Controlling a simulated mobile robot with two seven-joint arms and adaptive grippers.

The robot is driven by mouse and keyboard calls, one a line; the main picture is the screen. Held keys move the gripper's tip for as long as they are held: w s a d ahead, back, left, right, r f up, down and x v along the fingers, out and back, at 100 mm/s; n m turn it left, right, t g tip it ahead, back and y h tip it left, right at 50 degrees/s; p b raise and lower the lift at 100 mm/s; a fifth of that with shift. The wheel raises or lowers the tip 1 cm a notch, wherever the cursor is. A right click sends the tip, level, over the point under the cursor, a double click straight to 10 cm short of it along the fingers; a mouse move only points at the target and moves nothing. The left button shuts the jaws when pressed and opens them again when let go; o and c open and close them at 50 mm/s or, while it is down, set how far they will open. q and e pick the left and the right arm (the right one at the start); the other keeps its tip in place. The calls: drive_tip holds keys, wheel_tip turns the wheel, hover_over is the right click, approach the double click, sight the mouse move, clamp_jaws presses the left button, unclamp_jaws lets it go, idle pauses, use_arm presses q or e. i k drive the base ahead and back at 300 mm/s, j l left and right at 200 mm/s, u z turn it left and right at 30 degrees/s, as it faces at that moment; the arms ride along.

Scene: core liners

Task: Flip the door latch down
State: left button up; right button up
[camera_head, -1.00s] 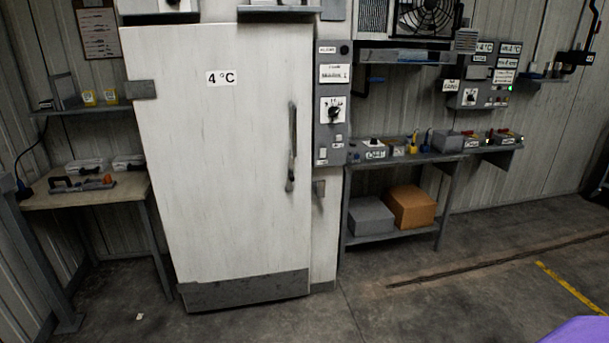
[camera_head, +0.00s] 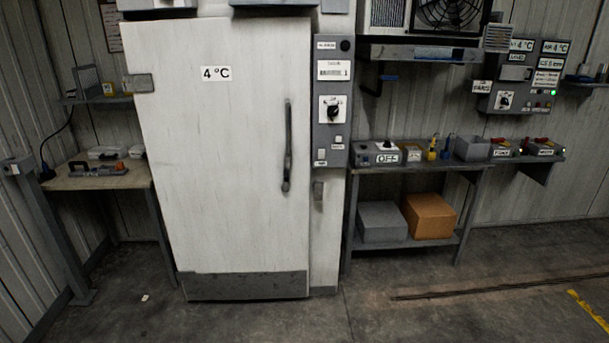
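A tall white door (camera_head: 230,170) marked 4 °C stands shut at the left of the middle in the head view. A long dark vertical handle (camera_head: 288,145) runs along its right side. A small grey latch-like piece (camera_head: 318,195) sits on the frame just right of the door, below the handle's lower end; its exact position is too small to tell. A grey hinge plate (camera_head: 139,84) is at the door's upper left. Neither of my grippers shows in the view.
A control panel (camera_head: 332,105) with a knob is right of the door. A bench (camera_head: 420,168) with several small devices stands further right, a grey box (camera_head: 381,222) and a brown box (camera_head: 429,215) beneath. A small table (camera_head: 95,180) is left. The floor (camera_head: 250,320) before the door is clear.

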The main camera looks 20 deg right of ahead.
sight(284, 188)
drive_tip(key=k+l, duration=0.1)
drive_tip(key=l, duration=0.75)
drive_tip(key=k+l, duration=0.1)
drive_tip(key=l, duration=0.75)
drive_tip(key=i+z, duration=0.1)
drive_tip(key=i, duration=0.35)
drive_tip(key=i+j+z, duration=0.1)
drive_tip(key=i, duration=0.35)
drive_tip(key=i+j+z, duration=0.1)
drive_tip(key=i, duration=0.4)
drive_tip(key=i+j, duration=0.25)
drive_tip(key=i, duration=0.2)
drive_tip(key=i+j+z, duration=0.15)
drive_tip(key=i, duration=0.3)
